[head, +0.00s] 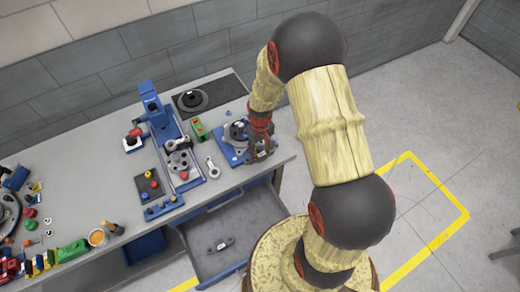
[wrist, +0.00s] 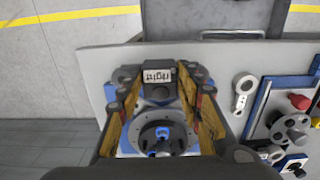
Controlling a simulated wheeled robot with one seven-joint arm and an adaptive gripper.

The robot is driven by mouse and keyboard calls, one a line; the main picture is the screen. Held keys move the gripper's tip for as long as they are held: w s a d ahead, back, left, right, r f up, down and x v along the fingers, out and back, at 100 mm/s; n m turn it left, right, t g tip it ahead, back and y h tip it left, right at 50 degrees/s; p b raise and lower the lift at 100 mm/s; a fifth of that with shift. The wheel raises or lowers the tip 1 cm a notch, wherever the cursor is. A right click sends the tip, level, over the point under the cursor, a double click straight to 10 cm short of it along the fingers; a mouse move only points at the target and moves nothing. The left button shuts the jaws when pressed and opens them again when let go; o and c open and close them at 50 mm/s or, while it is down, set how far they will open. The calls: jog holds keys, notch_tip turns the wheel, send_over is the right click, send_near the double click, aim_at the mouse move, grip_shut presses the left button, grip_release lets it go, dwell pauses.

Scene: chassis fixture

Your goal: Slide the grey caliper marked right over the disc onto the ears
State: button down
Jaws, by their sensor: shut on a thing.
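The grey caliper (wrist: 158,92) carries a white plate marked "right", which appears upside down in the wrist view. My gripper (wrist: 158,80) is shut on it, one finger on each side. The disc (wrist: 140,137) is a dark grey ring with a hub and a blue centre, between my fingers and nearer the wrist than the caliper. Disc and hub stand on a blue fixture (wrist: 126,148). In the head view my gripper (head: 262,146) is at the right side of the disc (head: 237,131), near the bench's right end. The ears are hidden, and I cannot tell whether the caliper touches the disc.
A light grey link (head: 212,167) lies left of the fixture on the bench (head: 100,185). An open drawer (head: 240,255) juts out below, holding a small grey part.

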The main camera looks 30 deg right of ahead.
aim_at(258, 150)
jog(key=shift+w+d+f+b, duration=0.1)
jog(key=shift+w+f+b, duration=0.3)
jog(key=shift+f, duration=0.3)
jog(key=shift+w+a+f+b, duration=0.1)
jog(key=shift+w+f+b, duration=0.05)
jog(key=shift+f+b, duration=0.4)
jog(key=shift+w+d+f+b, duration=0.1)
jog(key=shift+w+f+b, duration=0.25)
jog(key=shift+f, duration=0.45)
jog(key=shift+w, duration=0.1)
jog(key=shift+w, duration=0.3)
jog(key=shift+w, duration=0.2)
jog(key=shift+w+b, duration=0.4)
jog(key=shift+w, duration=0.45)
jog(key=shift+w, duration=0.1)
jog(key=shift+w+b, duration=0.3)
jog(key=shift+w, duration=0.55)
jog(key=shift+w, duration=0.2)
